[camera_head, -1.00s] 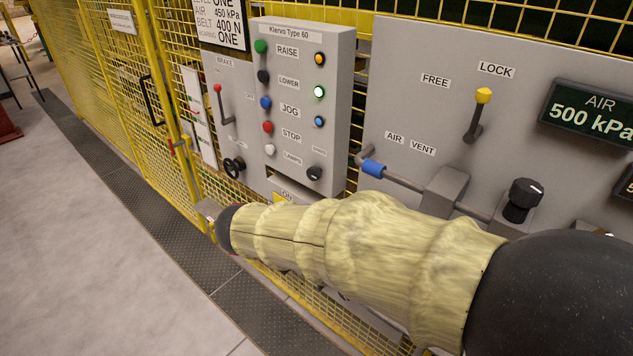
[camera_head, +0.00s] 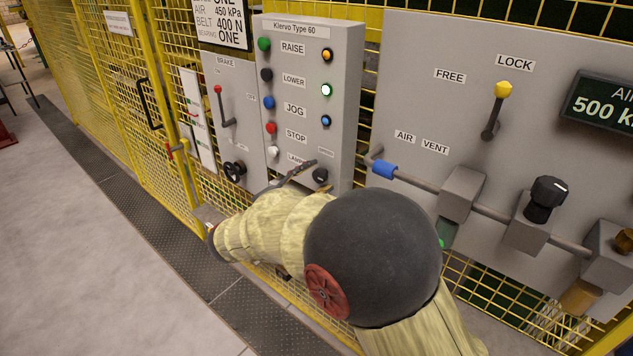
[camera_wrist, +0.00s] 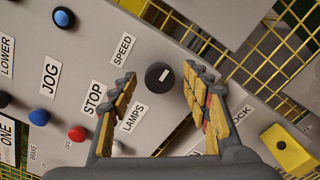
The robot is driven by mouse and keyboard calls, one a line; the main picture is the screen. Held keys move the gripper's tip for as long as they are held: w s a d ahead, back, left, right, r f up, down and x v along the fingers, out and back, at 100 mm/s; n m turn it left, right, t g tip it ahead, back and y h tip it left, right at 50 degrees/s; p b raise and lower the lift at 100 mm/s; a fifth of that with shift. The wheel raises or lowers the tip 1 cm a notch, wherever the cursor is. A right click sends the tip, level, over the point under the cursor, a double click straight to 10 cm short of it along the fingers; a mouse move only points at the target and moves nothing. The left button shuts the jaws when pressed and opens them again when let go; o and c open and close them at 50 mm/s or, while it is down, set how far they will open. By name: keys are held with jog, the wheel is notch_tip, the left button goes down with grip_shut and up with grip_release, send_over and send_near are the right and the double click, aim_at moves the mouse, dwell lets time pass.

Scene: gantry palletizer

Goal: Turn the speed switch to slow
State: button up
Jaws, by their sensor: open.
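The speed switch (camera_head: 320,175) is a black round knob at the lower right of the grey Kiervo panel. It also shows in the wrist view (camera_wrist: 153,80), beside the SPEED label (camera_wrist: 123,49), with a white pointer mark on its face. My gripper (camera_wrist: 161,88) is open, its yellow-padded fingers on either side of the knob in the picture. Whether they touch it I cannot tell. In the head view my gripper (camera_head: 300,172) shows only in part at the panel's lower edge, mostly hidden behind my arm. SLOW markings are not readable.
A white button (camera_head: 272,152) and the red STOP button (camera_head: 271,128) lie left of the knob. A blue-handled air valve (camera_head: 384,169) and pipe run to the right. Yellow mesh fence stands behind; the floor at left is clear.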

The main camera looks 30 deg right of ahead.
jog(key=shift+w+d, duration=0.1)
jog(key=shift+d, duration=0.25)
jog(key=shift+c, duration=0.2)
jog(key=c, duration=1.1)
jog(key=shift+p, duration=0.3)
jog(key=n+p, duration=0.1)
jog(key=p, duration=0.2)
jog(key=n+p, duration=0.2)
jog(key=p, duration=0.1)
jog(key=shift+r, duration=0.3)
jog(key=n+p, duration=0.5)
jog(key=p, duration=0.3)
jog(key=shift+n+p, duration=0.35)
jog(key=shift+n, duration=0.05)
jog(key=n+p, duration=0.4)
jog(key=p, duration=0.2)
jog(key=shift+n, duration=0.3)
jog(key=n+p, duration=0.4)
jog(key=p, duration=0.1)
jog(key=shift+f, duration=0.25)
jog(key=shift+n+p, duration=0.35)
jog(key=shift+n, duration=0.05)
